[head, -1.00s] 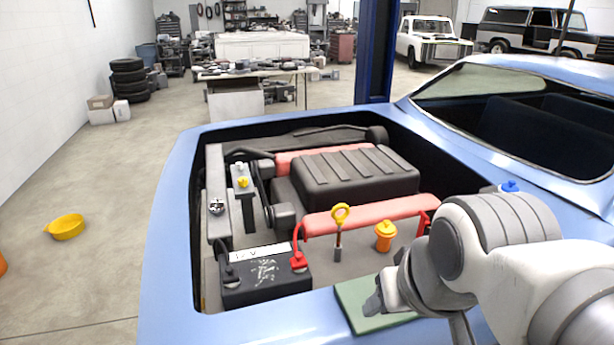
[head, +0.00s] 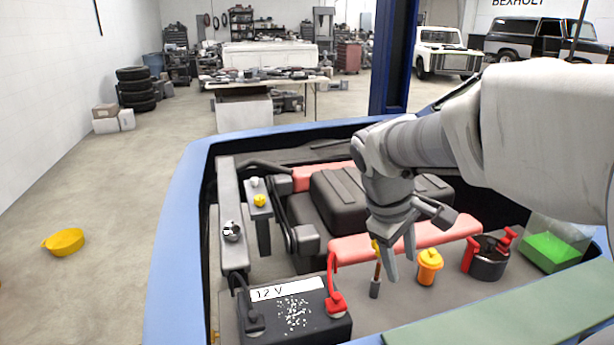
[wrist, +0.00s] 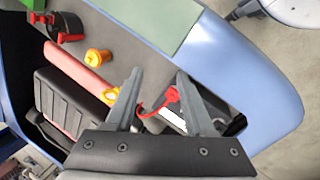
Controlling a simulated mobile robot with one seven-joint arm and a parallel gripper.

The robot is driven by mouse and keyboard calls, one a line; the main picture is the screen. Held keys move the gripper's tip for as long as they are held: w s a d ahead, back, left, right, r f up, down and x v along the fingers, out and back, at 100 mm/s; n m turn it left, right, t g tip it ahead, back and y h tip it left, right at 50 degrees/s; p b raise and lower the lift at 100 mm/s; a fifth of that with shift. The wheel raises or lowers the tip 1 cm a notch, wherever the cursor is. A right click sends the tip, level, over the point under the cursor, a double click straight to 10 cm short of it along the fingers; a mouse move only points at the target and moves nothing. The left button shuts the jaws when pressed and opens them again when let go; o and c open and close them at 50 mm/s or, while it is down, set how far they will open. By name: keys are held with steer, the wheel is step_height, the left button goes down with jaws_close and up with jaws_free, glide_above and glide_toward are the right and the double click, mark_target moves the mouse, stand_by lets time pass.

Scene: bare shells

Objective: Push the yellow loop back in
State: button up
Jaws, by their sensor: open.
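The yellow loop (head: 375,246) tops a thin stem (head: 377,270) that stands up out of a small grey tube (head: 375,290) in the engine bay. In the wrist view the yellow loop (wrist: 120,95) shows partly, behind and left of the left finger, not between the fingertips (wrist: 159,74). I cannot tell whether a finger touches it.
The battery (head: 292,312) with its red terminal clamp (head: 335,295) is left of the stem. An orange cap (head: 430,266) is close on the right, then a dark reservoir with red clips (head: 488,258) and a green-filled tank (head: 552,248). A green pad (head: 520,308) covers the front edge.

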steer(key=w+d+f+n+g+h+b, duration=0.1)
steer(key=w+f+n+h+b, duration=0.55)
steer(key=w+f, duration=0.65)
steer(key=w+a+f+n+t+h+b, duration=0.2)
steer(key=w+a+f+n+t+h, duration=0.2)
steer(key=w+a+n+h, duration=0.45)
steer(key=shift+n+y, duration=0.3)
steer(key=shift+y, duration=0.3)
steer(key=x, duration=0.6)
steer(key=w+x, duration=0.1)
steer(key=x, duration=0.5)
steer(key=w+x, duration=0.1)
steer(key=x, duration=0.6)
steer(key=shift+w+a+r, duration=0.15)
steer(key=shift+a+r, duration=0.05)
steer(key=shift+a, duration=0.05)
jaws_close()
